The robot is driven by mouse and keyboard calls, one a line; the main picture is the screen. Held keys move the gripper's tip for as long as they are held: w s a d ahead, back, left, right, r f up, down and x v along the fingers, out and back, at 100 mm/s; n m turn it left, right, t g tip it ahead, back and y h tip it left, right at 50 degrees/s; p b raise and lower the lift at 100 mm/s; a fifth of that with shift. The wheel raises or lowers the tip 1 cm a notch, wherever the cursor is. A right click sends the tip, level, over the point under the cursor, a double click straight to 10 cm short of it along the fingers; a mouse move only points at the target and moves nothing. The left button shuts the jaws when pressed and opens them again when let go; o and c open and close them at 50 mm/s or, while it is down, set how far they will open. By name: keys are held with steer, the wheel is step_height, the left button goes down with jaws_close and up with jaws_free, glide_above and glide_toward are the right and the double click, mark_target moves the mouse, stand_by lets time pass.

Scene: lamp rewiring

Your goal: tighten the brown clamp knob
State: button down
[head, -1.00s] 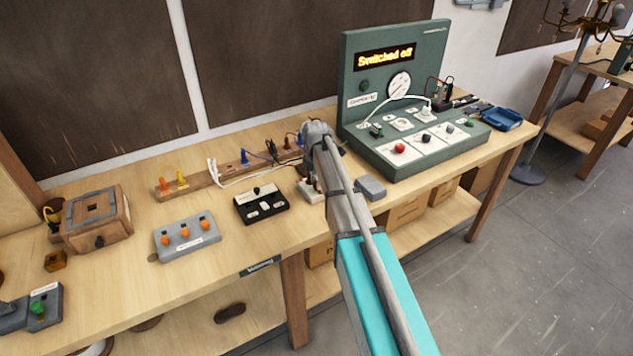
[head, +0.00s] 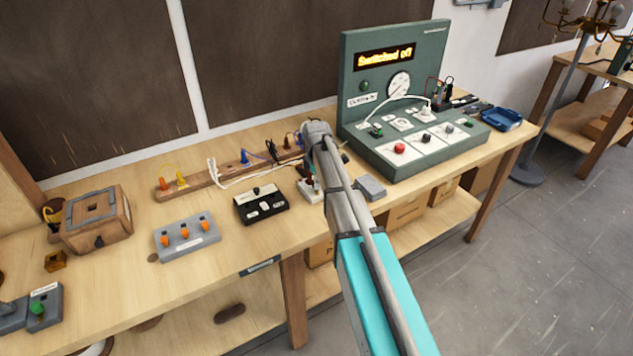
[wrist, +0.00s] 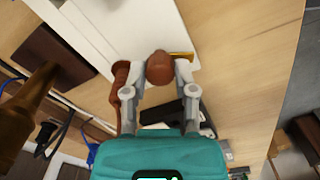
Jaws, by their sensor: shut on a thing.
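The brown clamp knob (wrist: 159,69) is a rounded brown piece between the two fingertips in the wrist view. My gripper (wrist: 160,77) is shut on it, with one grey finger on either side. A second, taller reddish-brown post (wrist: 121,76) stands beside the left finger. A brass-coloured strip (wrist: 181,55) shows beside the knob. In the head view, my arm hides the knob and most of the gripper. Part of a small white block (head: 308,191) shows beside my arm there.
A black switch box (head: 262,205) and a grey box with orange switches (head: 187,237) stand left of my arm. A small grey box (head: 370,187) and the green test console (head: 375,155) are to the right. A wooden rail with plugs (head: 210,180) lies behind.

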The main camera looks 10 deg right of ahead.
steer(key=m, duration=0.4)
steer(key=shift+m, duration=0.4)
steer(key=m, duration=0.3)
steer(key=shift+m, duration=0.3)
steer(key=m, duration=1.5)
steer(key=shift+w, duration=0.1)
steer(key=m, duration=0.4)
steer(key=shift+m, duration=1.7)
